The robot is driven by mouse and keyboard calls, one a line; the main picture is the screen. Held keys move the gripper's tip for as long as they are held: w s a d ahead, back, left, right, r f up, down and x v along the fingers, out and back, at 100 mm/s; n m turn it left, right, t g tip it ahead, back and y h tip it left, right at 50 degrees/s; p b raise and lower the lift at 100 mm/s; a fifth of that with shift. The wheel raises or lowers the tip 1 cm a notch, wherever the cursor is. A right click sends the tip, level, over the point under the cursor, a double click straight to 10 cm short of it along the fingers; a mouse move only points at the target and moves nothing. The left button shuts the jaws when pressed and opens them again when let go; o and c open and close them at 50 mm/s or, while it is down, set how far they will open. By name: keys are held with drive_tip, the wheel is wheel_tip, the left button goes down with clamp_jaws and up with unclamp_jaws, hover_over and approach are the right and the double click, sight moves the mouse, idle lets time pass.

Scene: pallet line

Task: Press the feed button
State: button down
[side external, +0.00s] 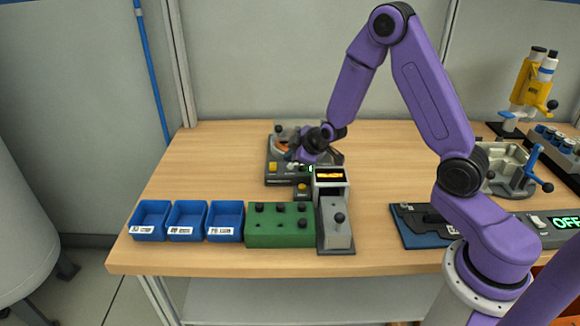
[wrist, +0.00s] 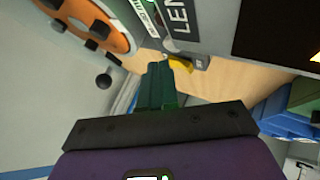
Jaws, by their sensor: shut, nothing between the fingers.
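Two yellow buttons show in the side view, and I cannot read which is the feed button. One yellow button (side external: 302,188) sits on a small dark box in front of the rotary machine. The other yellow button (side external: 272,167) is at the left of the machine's front panel. One yellow part (wrist: 180,64) shows in the wrist view just beyond and right of the fingertips, partly covered by them. My gripper (wrist: 157,68) has its green fingers shut together with nothing between them. In the side view my wrist hides the fingertips, and contact with a button cannot be told.
The rotary machine has an orange ring (wrist: 95,22) with black pegs. A grey lever station (side external: 336,235) with a lit display stands close in front. A green block with black knobs (side external: 280,228) and blue bins (side external: 187,220) are to the left. The left rear table is clear.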

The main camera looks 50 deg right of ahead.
sight(292, 168)
drive_tip(key=shift+f, duration=0.1)
idle(0.6)
drive_tip(key=shift+f, duration=0.3)
drive_tip(key=shift+f, duration=0.5)
idle(0.7)
drive_tip(key=shift+r, duration=3.4)
